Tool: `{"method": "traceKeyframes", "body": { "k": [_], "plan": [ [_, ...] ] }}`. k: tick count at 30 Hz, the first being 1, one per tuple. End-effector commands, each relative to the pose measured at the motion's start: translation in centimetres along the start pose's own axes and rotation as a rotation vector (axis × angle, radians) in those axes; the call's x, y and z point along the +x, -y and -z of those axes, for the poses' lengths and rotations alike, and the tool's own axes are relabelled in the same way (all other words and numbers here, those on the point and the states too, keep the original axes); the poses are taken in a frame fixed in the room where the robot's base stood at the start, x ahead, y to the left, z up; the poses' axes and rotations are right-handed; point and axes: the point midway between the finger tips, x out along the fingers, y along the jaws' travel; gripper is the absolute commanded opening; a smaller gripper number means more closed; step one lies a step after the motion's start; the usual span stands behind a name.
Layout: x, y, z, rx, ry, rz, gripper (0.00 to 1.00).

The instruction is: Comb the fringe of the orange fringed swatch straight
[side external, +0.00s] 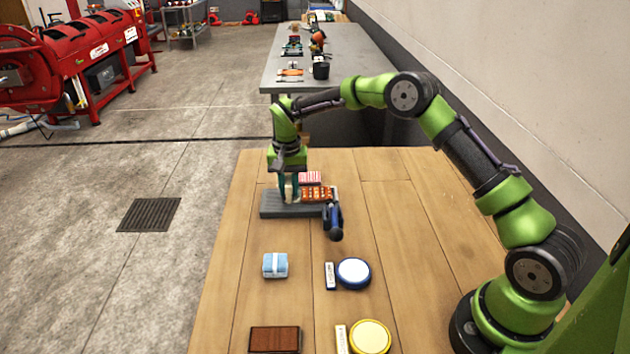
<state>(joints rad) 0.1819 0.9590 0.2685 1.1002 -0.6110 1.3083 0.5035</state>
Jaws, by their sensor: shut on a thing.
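The orange fringed swatch (316,194) appears as an orange-brown patterned piece on a grey board (272,206) on the wooden table. Its fringe is too small to make out. My gripper (287,178) points down over the left part of the board, just left of the swatch. It is shut on a thin upright thing (288,188) with a teal and pale look, perhaps the comb. Its lower edge is close to the board; I cannot tell whether it touches the swatch.
A dark blue clamp-like tool (334,222) sits at the board's right end. A red-and-white piece (310,177) lies behind the swatch. Nearer are a light blue bundle (275,265), a blue-rimmed dish (353,273), a yellow-rimmed dish (370,337) and a brown block (275,340).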

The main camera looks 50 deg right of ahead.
Motion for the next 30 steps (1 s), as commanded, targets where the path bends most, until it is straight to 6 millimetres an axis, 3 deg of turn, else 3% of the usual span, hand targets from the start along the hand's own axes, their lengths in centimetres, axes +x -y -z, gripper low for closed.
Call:
{"method": "traceKeyframes", "body": {
  "k": [30],
  "plan": [
    [0.4,2.0,-0.2,-0.002,0.005,-0.004,0.00]
  ]
}}
